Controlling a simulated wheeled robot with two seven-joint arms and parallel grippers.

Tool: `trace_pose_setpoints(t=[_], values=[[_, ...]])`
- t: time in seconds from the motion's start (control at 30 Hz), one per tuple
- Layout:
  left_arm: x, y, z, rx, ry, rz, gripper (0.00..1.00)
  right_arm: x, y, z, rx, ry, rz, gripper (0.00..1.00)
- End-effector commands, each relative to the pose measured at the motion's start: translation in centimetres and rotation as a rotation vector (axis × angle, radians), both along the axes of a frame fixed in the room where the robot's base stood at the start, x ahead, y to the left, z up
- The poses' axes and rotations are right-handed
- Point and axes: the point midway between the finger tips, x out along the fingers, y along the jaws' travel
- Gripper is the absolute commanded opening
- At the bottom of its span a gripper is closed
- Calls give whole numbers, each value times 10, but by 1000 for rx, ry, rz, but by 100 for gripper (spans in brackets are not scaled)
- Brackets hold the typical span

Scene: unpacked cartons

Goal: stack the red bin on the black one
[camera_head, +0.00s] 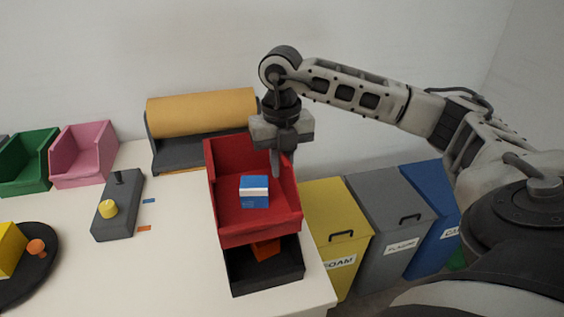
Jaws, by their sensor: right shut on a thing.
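The red bin (262,234) is above the black bin (264,282) near the right front of the white table. A blue box with a white band (254,191) lies inside the red bin. An orange-red thing (266,249) shows in the black bin below. My right gripper (277,165) points down at the back right of the red bin and is shut on its wall. Whether the red bin rests on the black bin or hangs just above it, I cannot tell. My left gripper is out of view.
A yellow roll (203,112) on a dark holder stands behind. Pink (84,154) and green (27,163) bins are at the back left. A grey control box (118,207) sits left of the red bin. Yellow (337,232), grey (391,220) and blue (433,198) waste bins stand beyond the table's right edge.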

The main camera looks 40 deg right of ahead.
Motion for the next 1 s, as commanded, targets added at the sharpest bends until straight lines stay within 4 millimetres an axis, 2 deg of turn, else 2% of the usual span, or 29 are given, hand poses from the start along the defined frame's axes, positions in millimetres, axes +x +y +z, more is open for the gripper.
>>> trace_pose_setpoints(t=[0.27,0.73,0.77,0.83,1.0], values=[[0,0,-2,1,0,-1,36,0,0,-1,1,-2,0,0],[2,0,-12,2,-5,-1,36,0,0,-14,1,-3,1,0],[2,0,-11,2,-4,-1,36,0,0,-13,2,-3,1,18],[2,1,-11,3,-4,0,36,0,0,-13,1,-3,1,38],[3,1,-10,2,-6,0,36,0,0,-13,0,-1,1,38]])
